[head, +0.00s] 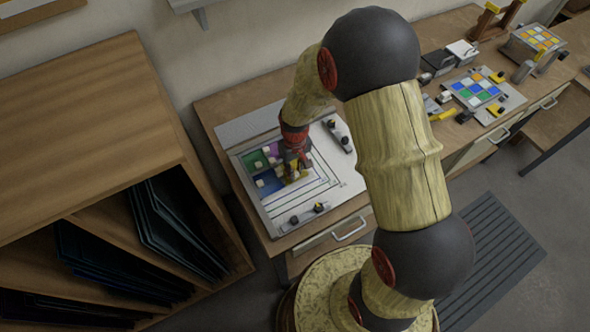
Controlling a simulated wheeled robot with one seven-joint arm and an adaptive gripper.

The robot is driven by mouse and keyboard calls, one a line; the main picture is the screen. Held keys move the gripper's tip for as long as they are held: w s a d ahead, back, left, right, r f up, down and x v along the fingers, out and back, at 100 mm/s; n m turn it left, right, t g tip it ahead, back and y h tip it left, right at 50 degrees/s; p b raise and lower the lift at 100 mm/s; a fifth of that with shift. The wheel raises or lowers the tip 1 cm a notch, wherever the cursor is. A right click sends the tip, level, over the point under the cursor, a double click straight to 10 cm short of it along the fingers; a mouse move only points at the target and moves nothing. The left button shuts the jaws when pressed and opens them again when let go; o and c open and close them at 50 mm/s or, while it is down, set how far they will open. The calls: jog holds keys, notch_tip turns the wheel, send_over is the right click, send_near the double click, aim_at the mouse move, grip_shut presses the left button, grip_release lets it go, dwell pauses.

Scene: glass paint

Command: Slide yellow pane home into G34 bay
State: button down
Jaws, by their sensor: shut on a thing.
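My gripper (295,168) points down over the white board (348,182) on the workbench. It is shut at the yellow pane (296,178), which shows only in small part beneath it. My gripper and wrist hide most of this pane and its grip point. A green pane (251,158), a purple pane (273,148) and a blue pane (270,186) lie to the left, with small pale blocks on them. I cannot read a G34 label or tell the gap around the yellow pane.
Dark clamp-like pieces sit on the board at its right (337,137) and front (305,215). A wooden rack (80,140) holding dark sheets stands close at left. Another coloured-pane board (477,92) and tools occupy the bench at right. My arm crosses the middle of the view.

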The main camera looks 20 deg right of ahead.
jog(key=shift+w, duration=0.1)
jog(key=c, duration=1.7)
grip_release()
jog(key=shift+a, duration=0.1)
jog(key=shift+c, duration=0.2)
jog(key=shift+o, duration=0.4)
jog(key=shift+r, duration=0.1)
jog(key=shift+r+p, duration=2.35)
jog(key=shift+r, duration=1.1)
